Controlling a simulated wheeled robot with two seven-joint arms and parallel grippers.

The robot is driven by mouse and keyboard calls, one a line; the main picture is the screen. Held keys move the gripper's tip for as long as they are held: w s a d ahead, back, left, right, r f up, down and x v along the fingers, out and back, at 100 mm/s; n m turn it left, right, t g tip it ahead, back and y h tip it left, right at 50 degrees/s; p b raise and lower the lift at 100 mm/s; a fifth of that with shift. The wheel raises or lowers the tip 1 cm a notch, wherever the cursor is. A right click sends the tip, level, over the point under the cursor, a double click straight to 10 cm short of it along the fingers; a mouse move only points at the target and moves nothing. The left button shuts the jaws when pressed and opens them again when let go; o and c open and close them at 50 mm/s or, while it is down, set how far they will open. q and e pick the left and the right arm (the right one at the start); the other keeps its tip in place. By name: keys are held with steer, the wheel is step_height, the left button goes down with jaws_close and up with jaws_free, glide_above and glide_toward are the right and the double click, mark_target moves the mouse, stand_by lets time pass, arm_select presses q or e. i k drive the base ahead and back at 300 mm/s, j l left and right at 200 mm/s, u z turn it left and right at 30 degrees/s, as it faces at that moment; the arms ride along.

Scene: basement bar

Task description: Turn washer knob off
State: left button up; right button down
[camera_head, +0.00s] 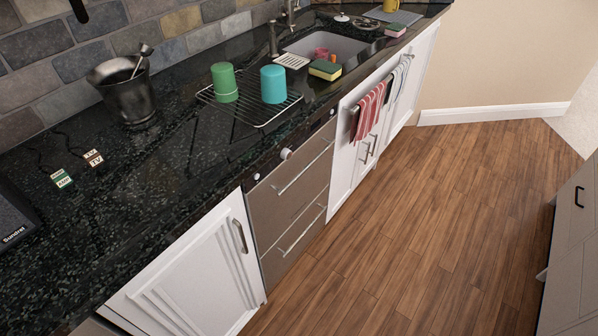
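A small round white knob (286,153) sits on the top front strip of a brown-grey drawer-type washer (300,183), just under the counter's edge. Its pointer is too small to read, so I cannot tell its setting. Smaller light buttons show at either end of the same strip. The washer's front has two long horizontal silver handles, and its drawers look closed. Neither of my grippers shows in the head view.
The dark speckled counter (150,185) holds a metal bucket (127,92) and a wire rack with green (224,82) and teal (273,84) cups. Wooden floor (420,230) is clear; a grey cabinet (575,250) stands right.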

mark_target(286, 154)
steer(key=u, duration=0.4)
steer(key=i+l+u, duration=0.15)
steer(key=l+u, duration=0.25)
steer(key=l, duration=0.3)
steer(key=l+u, duration=0.45)
steer(key=l, duration=0.25)
